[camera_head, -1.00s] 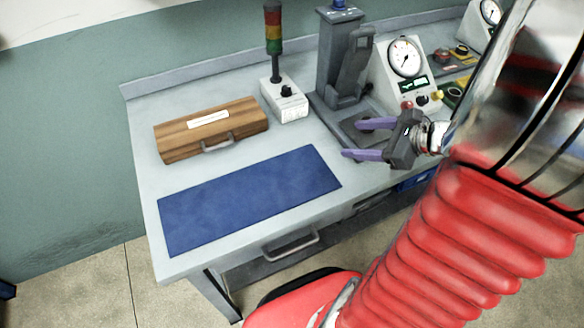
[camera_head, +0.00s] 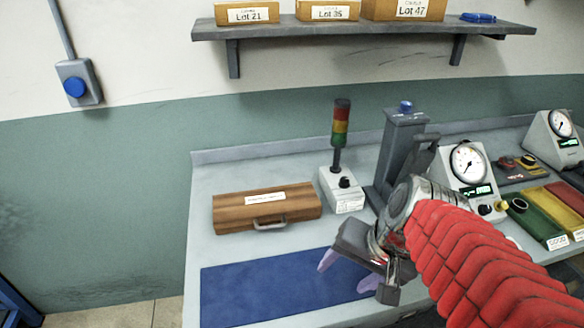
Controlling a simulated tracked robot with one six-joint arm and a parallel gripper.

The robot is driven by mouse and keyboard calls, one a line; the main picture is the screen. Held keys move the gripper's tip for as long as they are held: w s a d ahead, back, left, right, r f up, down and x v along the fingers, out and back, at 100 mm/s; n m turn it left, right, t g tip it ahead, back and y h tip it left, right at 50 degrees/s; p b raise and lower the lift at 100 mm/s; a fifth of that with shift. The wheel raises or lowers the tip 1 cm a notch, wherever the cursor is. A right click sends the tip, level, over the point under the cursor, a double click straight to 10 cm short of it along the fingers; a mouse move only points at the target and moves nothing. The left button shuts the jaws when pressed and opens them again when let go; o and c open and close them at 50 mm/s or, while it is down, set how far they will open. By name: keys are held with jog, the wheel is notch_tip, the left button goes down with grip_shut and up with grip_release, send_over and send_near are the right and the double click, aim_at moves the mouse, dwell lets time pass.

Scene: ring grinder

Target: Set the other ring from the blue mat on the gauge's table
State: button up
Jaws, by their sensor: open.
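The blue mat (camera_head: 260,288) lies at the front left of the bench. No ring shows on its visible part; my gripper hides its right end. My gripper (camera_head: 346,273) has purple fingers spread apart with nothing seen between them. It is over the mat's right end, pointing down. The grey gauge stand (camera_head: 403,145) with a blue knob on top stands behind my arm. Its dial box (camera_head: 467,163) is to its right. The gauge's table is hidden behind my wrist and red sleeve, so I cannot tell what is on it.
A wooden case (camera_head: 266,207) lies behind the mat. A signal lamp (camera_head: 341,125) on a white box stands between case and gauge. Green and yellow trays (camera_head: 530,222) are at right. A shelf (camera_head: 350,29) with lot boxes hangs above.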

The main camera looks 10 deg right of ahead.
jog(key=r+n, duration=0.1)
jog(key=n, duration=0.1)
jog(key=s+a+r+n+t+h, duration=0.1)
jog(key=n, duration=0.1)
jog(key=a+r+n+h, duration=0.1)
jog(key=r+n, duration=0.1)
jog(key=shift+s+a+n+t, duration=0.1)
jog(key=shift+s+n+t, duration=0.2)
jog(key=shift+n+t, duration=0.1)
jog(key=shift+c, duration=0.6)
dwell(0.8)
